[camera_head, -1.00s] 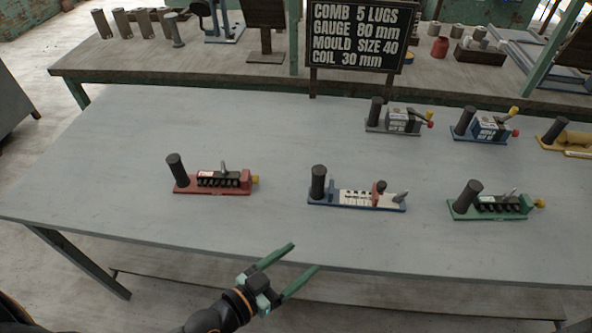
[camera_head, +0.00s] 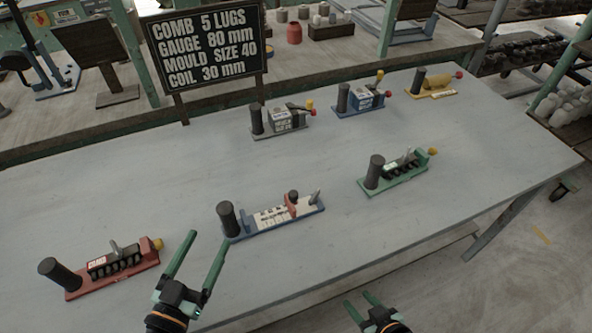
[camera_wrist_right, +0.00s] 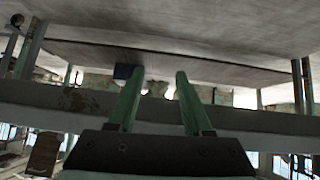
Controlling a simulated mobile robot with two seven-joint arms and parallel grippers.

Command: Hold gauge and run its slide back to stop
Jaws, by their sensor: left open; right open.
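The gauge (camera_head: 268,217) lies on the grey table, a blue base with a white marked scale. A black upright handle (camera_head: 227,218) stands at its left end. The red slide (camera_head: 291,209) with a dark knob sits toward the right end, near a grey upright piece (camera_head: 315,196).
A red-based comb tool (camera_head: 113,268) lies left of my left gripper; a green one (camera_head: 396,172) lies right of the gauge. Grey (camera_head: 279,120), blue (camera_head: 361,96) and yellow (camera_head: 433,86) tools stand behind. A sign (camera_head: 206,48) reads "GAUGE 80 mm". The table between is clear.

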